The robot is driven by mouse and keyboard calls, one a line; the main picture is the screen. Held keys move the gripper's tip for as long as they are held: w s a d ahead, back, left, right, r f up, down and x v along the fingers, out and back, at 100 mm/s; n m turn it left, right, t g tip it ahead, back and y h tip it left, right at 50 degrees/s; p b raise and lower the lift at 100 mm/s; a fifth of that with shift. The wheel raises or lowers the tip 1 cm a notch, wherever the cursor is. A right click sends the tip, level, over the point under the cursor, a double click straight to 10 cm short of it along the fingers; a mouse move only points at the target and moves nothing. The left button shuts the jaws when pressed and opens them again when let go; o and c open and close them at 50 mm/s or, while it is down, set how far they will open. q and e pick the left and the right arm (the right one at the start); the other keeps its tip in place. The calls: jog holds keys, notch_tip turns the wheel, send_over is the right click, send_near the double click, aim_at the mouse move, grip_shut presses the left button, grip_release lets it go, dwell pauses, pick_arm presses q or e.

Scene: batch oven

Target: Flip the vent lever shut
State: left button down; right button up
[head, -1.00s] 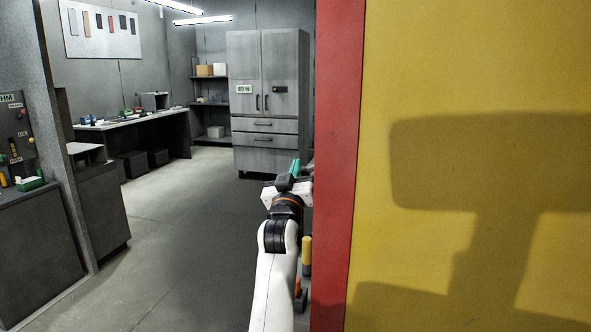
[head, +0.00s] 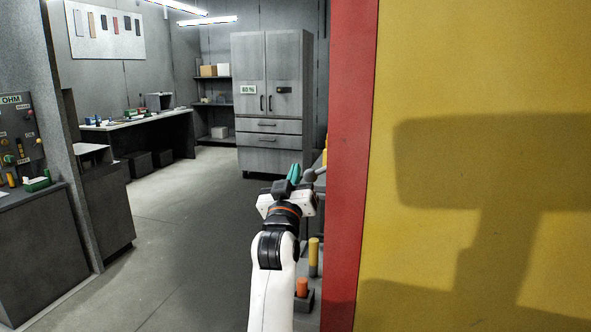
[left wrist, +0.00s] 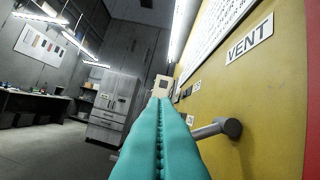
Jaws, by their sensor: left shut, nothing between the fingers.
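The vent lever (left wrist: 212,130) is a grey bar with a round pivot, on the yellow panel below the VENT label (left wrist: 249,48) in the left wrist view. It points left from its pivot, and its outer end is close to or behind my teal fingers. In the head view a grey rod with a rounded end (head: 311,174) shows just right of my left fingertips. My left gripper (head: 294,174) is shut and empty; its fingers also show pressed together in the left wrist view (left wrist: 160,130). Whether they touch the lever I cannot tell. My right gripper is not in view.
A red-edged yellow panel (head: 480,60) fills the right of the head view, with a shadow on it. A yellow post (head: 313,250) and an orange knob (head: 301,287) sit beside my left arm. Open floor (head: 190,230) lies to the left; a grey cabinet (head: 268,100) stands behind.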

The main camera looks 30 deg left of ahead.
pick_arm(q)
jog(key=v, duration=0.4)
jog(key=shift+d+r+b, duration=0.1)
jog(key=shift+r+b, duration=0.05)
jog(key=shift+b, duration=0.2)
jog(key=shift+w, duration=0.1)
